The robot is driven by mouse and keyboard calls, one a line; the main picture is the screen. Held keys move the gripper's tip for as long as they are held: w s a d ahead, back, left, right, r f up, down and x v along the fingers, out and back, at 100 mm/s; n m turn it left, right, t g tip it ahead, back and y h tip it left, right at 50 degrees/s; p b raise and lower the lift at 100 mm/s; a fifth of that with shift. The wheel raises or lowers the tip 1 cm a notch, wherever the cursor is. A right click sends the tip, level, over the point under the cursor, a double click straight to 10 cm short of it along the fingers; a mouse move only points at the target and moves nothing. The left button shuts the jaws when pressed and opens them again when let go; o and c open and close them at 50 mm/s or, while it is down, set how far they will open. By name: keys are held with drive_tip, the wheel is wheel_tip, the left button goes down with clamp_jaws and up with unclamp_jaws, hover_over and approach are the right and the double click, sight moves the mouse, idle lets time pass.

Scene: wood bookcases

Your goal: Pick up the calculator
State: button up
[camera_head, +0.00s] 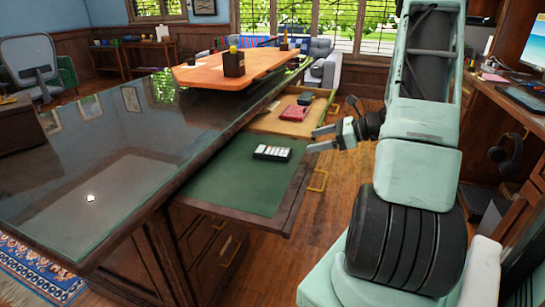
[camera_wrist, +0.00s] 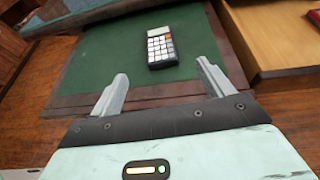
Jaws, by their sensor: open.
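The calculator (camera_head: 272,153) is small and dark with pale keys. It lies flat on the green lining of an open drawer (camera_head: 225,186) on the side of the big desk. In the wrist view the calculator (camera_wrist: 160,46) shows whole, beyond and between the fingertips, with white keys and an orange-red one. My gripper (camera_head: 322,138) is to the right of the drawer, its fingers pointing left towards the calculator. In the wrist view my gripper (camera_wrist: 163,80) has its two fingers wide apart with nothing between them, short of the calculator.
A second open drawer (camera_head: 270,121) with a light wood bottom holds a red object (camera_head: 295,112). The glossy desk top (camera_head: 110,170) overhangs the drawers at left. A desk with a monitor (camera_head: 536,45) stands at right. Wood floor (camera_head: 320,210) is clear between them.

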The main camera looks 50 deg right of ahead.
sight(274, 150)
drive_tip(key=b+x, duration=0.2)
drive_tip(key=x, duration=1.1)
drive_tip(key=shift+f, duration=0.2)
drive_tip(key=c, duration=1.1)
